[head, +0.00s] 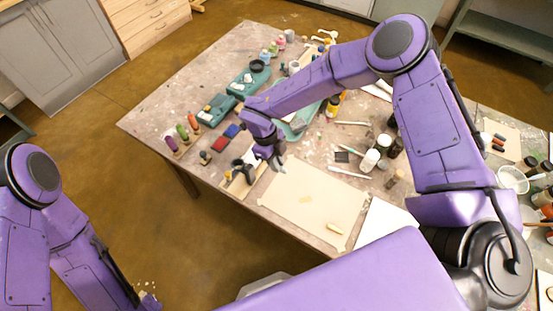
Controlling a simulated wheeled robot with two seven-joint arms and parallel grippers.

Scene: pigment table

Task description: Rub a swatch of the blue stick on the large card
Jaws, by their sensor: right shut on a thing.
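The large card (312,203) is a pale cream sheet lying flat near the table's front edge. A small yellowish piece (335,229) lies on its front right part. My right gripper (278,164) is above the card's back left corner, pointing down. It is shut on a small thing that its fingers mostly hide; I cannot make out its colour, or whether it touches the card. I cannot pick out the blue stick for certain. My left gripper (150,301) is low at the bottom left, away from the table, and its fingers are unclear.
A small wooden holder (240,182) stands just left of the card. Dark jars and a white jar (370,160) stand behind the card. A white sheet (385,222) lies to its right.

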